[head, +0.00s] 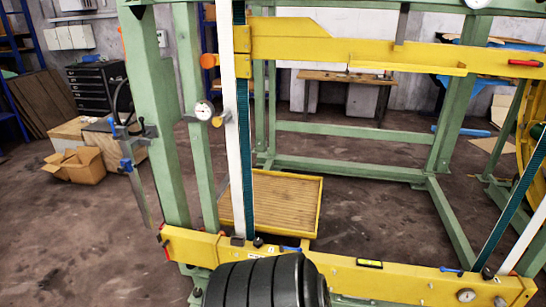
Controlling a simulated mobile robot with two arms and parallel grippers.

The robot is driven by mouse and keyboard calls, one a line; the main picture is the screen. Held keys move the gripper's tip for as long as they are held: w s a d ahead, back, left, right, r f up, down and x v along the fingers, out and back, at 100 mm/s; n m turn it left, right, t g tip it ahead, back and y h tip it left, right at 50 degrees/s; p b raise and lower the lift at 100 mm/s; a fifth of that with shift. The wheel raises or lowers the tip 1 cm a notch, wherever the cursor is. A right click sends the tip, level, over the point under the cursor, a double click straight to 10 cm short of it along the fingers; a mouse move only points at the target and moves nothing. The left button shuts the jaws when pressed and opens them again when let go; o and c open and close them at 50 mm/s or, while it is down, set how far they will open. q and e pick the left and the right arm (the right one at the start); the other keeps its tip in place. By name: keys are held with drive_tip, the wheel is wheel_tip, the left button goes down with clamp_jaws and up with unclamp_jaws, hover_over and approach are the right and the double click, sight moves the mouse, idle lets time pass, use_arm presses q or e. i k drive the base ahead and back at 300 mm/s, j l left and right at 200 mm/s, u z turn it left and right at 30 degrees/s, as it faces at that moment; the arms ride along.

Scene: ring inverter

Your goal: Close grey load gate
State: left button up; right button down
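I cannot tell for sure which part is the grey load gate. A narrow grey bar (141,205) hangs tilted at the frame's left side, below blue clamp-like parts (127,163). A short grey upright piece (402,24) stands at the upper yellow beam (340,47). Either may belong to the gate; its open or shut state is not clear. Neither of my grippers is in view.
A green frame (160,120) carries a lower yellow beam (340,276). A black ribbed cylinder (262,285) blocks the bottom centre. A yellow-rimmed tray (318,205) lies behind the beam. A cardboard box (82,167) sits left; the floor (60,250) before it is clear.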

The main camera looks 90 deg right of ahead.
sight(220, 190)
drive_tip(key=z, duration=3)
drive_tip(key=i+j+u, duration=0.25)
drive_tip(key=u, duration=0.15)
drive_tip(key=i+j+u, duration=0.5)
drive_tip(key=u, duration=0.3)
drive_tip(key=i+u, duration=0.45)
drive_tip(key=i+j+u, duration=0.2)
drive_tip(key=i+u, duration=0.25)
drive_tip(key=i, duration=0.25)
drive_tip(key=i+u, duration=0.45)
drive_tip(key=i, duration=0.25)
drive_tip(key=i+l+z, duration=0.2)
drive_tip(key=i+z, duration=0.25)
drive_tip(key=i, duration=0.15)
drive_tip(key=i+z, duration=0.45)
drive_tip(key=i, duration=0.2)
drive_tip(key=i+j+z, duration=0.3)
drive_tip(key=i+z, duration=0.15)
drive_tip(key=i, duration=0.15)
drive_tip(key=i+l+z, duration=0.15)
drive_tip(key=i+z, duration=0.8)
drive_tip(key=i+j+z, duration=0.2)
drive_tip(key=i+z, duration=0.3)
drive_tip(key=i+j+z, duration=0.45)
